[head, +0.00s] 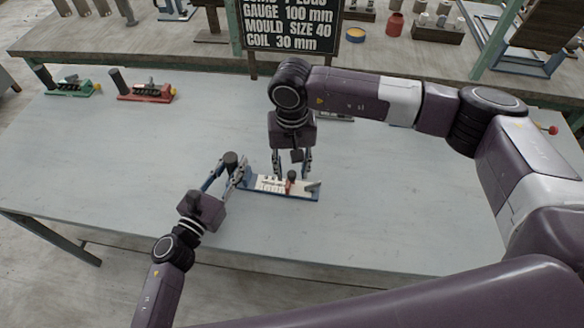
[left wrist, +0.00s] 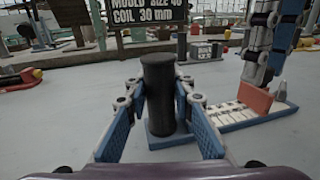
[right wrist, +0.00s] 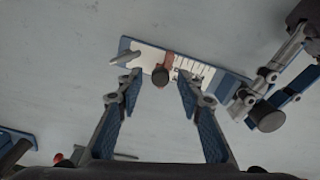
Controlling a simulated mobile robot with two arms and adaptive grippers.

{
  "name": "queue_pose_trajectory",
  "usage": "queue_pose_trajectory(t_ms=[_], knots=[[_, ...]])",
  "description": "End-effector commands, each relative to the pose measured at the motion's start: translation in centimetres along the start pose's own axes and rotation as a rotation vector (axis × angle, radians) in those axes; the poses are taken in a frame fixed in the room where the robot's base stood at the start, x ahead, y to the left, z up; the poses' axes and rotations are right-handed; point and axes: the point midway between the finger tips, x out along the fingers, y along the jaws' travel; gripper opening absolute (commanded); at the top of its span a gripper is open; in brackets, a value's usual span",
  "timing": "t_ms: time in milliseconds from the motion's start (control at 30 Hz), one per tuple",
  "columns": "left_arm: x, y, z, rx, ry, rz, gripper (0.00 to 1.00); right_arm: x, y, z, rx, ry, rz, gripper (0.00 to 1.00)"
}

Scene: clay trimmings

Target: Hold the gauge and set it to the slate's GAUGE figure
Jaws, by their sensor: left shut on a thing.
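The gauge has a blue base (head: 285,195) with a white scale, a red slider (head: 289,188) with a dark knob, and a dark upright handle (head: 231,158) at its left end. My left gripper (left wrist: 158,105) is shut on the handle; the gauge rests on the table. My right gripper (head: 292,168) is open above the gauge, its fingers on either side of the slider. In the right wrist view the slider knob (right wrist: 160,77) shows just beyond the open fingertips. The slate (head: 290,25) reads GAUGE 100 mm. The scale's figures are too small to read.
A green-based tool (head: 70,88) and a red-based tool (head: 145,93) stand at the table's back left. Another device (left wrist: 200,50) is partly hidden behind my right arm. The grey table (head: 120,150) is clear around the gauge. A back bench (head: 170,45) holds tins and blocks.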

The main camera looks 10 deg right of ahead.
Motion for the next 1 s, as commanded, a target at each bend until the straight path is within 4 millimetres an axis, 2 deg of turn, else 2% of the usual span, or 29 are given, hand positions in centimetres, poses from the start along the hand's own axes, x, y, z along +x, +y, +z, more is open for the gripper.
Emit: queue_pose_trajectory(t_ms=[167,400,600,800,1000], knots=[[0.0,0.0,0.0,0.0,0.001,0.0,0.0,-1.7,-0.1,-0.1,-0.001,0.004,-0.001,0.34],[0.0,0.0,0.0,0.0,0.0,0.0,0.0,-6.7,0.0,-0.1,0.0,0.005,-0.002,0.34],[0.0,0.0,0.0,0.0,0.0,-0.001,0.0,-10.3,0.0,-0.1,0.0,0.003,-0.001,0.34],[0.0,-0.1,0.0,-0.001,0.0,-0.001,0.0,-11.8,0.0,0.0,0.0,0.001,0.0,0.34],[0.0,-0.1,0.0,-0.001,0.0,-0.001,0.0,-12.0,0.0,0.0,0.0,0.0,0.0,0.34]])
